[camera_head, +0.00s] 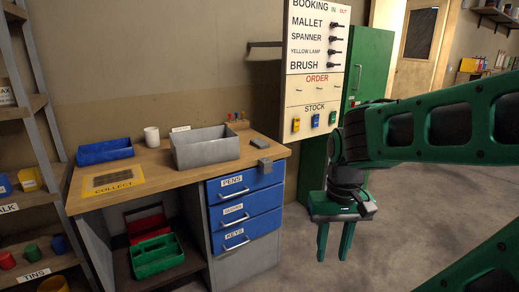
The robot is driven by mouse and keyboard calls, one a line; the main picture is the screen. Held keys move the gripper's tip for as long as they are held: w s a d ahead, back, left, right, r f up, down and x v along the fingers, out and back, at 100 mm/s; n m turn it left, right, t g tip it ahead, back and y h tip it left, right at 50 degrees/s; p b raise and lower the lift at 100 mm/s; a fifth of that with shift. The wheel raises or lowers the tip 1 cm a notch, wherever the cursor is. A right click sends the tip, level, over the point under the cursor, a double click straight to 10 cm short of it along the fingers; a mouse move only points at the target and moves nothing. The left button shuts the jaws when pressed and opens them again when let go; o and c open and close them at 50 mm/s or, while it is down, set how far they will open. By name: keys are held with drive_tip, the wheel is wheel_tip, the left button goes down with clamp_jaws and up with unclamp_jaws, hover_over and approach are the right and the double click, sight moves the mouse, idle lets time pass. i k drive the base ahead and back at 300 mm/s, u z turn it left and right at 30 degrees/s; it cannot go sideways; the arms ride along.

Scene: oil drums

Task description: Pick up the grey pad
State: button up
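A small flat dark-grey thing (259,142), which looks like the grey pad, lies on the desktop right of the grey bin.
The wooden desk (160,175) also holds a grey bin (205,152), a blue tray (104,152), a white mug (152,137) and a yellow COLLECT mat (112,194). Blue drawers (245,184) are below. A sign board (312,80) stands behind. Floor at right is clear.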

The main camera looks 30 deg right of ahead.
sight(260, 144)
drive_tip(key=u, duration=0.25)
drive_tip(key=i, duration=1.35)
drive_tip(key=z, duration=0.45)
